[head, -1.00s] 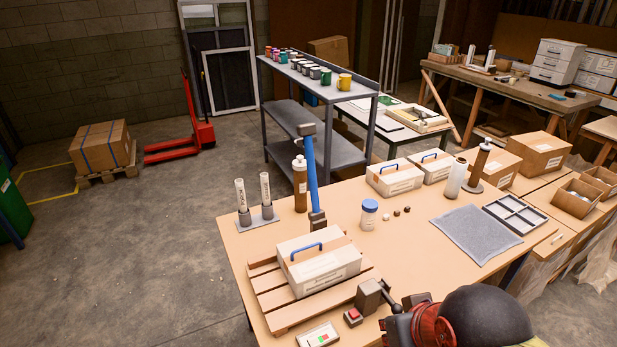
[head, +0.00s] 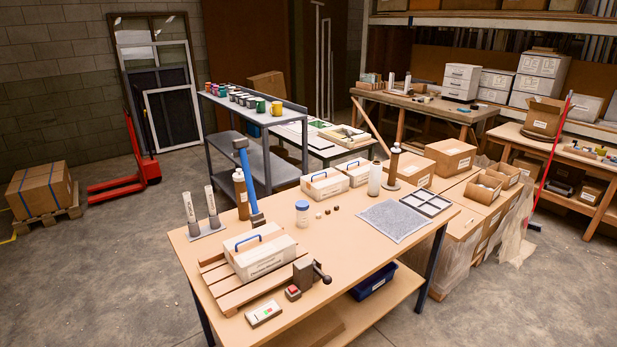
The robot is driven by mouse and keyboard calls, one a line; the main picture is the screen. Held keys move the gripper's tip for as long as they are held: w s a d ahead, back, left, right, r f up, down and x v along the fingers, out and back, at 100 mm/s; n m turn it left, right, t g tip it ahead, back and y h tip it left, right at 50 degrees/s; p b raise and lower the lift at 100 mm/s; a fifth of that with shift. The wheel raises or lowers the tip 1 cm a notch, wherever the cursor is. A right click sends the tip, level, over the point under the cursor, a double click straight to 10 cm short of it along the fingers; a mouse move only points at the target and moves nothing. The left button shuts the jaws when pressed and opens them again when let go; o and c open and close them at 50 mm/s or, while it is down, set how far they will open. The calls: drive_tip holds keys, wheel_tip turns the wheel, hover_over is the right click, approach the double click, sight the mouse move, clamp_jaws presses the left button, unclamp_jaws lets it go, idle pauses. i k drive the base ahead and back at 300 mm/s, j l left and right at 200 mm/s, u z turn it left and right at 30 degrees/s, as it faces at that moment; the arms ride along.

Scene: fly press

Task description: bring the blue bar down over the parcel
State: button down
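The blue bar (head: 246,182) stands raised and nearly upright, leaning slightly, with a dark grey block at its top and a dark foot low on the table behind the parcel. The parcel (head: 262,254) is a pale box with a label and a blue handle on its lid. It sits on a small wooden slatted pallet (head: 229,299) at the left end of the table. The bar is clear of the parcel's top. A grey catch with a black-knobbed lever (head: 303,271) stands at the pallet's right side. My gripper is not in view.

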sight(241, 144)
drive_tip(key=i+j+z, duration=0.1)
drive_tip(key=j+z, duration=1.15)
drive_tip(key=j, duration=0.15)
drive_tip(key=k+j, duration=0.1)
drive_tip(key=j, duration=1.55)
drive_tip(key=k+j, duration=0.15)
drive_tip(key=j, duration=0.7)
drive_tip(key=k+j, duration=0.1)
drive_tip(key=j, duration=0.7)
drive_tip(key=k+j, duration=0.1)
drive_tip(key=j, duration=0.5)
drive_tip(key=j+z, duration=0.1)
drive_tip(key=z, duration=0.35)
